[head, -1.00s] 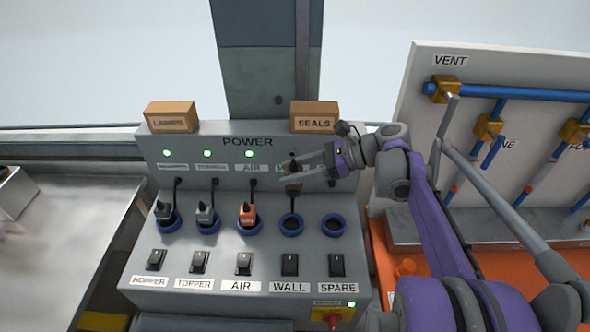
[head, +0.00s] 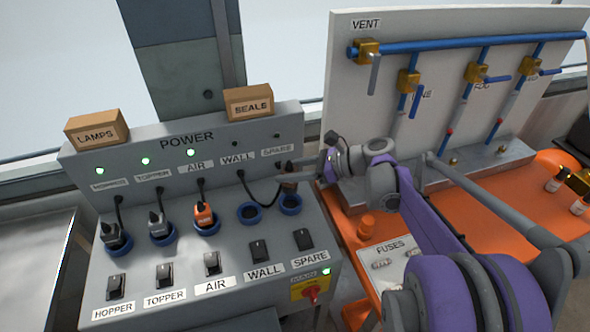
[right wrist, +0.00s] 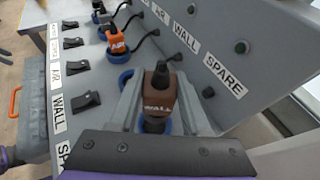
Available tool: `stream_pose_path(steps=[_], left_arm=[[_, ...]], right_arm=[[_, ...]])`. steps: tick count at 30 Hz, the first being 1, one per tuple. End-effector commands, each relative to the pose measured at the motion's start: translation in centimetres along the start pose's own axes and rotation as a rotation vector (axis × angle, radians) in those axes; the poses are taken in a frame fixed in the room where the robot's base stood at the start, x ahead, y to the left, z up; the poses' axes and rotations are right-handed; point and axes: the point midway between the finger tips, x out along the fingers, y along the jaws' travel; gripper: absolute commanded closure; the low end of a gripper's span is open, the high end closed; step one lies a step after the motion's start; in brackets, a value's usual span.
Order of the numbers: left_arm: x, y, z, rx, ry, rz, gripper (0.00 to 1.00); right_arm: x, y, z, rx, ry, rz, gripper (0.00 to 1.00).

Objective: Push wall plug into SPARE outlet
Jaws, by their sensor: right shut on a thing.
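The brown wall plug (head: 288,186), marked WALL in the right wrist view (right wrist: 158,103), is held between the fingers of my right gripper (head: 298,172). The gripper is shut on it. The plug is roughly upright over the blue-ringed SPARE outlet (head: 291,205), and part of that ring shows below it in the right wrist view (right wrist: 164,127). I cannot tell whether its prongs touch the socket. The blue-ringed WALL outlet (head: 249,213) is empty. A black cord runs from the panel under the WALL label to the plug. My left gripper is not in view.
The orange AIR plug (head: 204,215) and two grey plugs sit in the outlets to the left. Rocker switches, including SPARE (head: 303,239), line the front. The SEALS box (head: 248,101) stands on top. A vent board (head: 350,90) stands at right.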

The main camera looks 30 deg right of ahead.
Motion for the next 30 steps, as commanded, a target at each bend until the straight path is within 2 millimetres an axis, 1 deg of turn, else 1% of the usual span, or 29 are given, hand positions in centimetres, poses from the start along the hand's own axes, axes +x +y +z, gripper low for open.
stream_pose_path(steps=[8,21,25,30], left_arm=[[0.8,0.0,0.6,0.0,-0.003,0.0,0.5],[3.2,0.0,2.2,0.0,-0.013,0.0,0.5],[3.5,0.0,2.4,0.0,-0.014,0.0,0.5],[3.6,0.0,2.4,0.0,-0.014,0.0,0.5]], right_arm=[[0.5,0.0,-1.1,0.001,0.0,0.0,1.0],[1.9,0.0,-4.5,0.001,0.0,-0.001,1.0],[2.1,0.0,-5.0,0.0,0.0,-0.001,1.0],[2.1,0.0,-5.2,0.0,0.0,-0.001,1.0]])
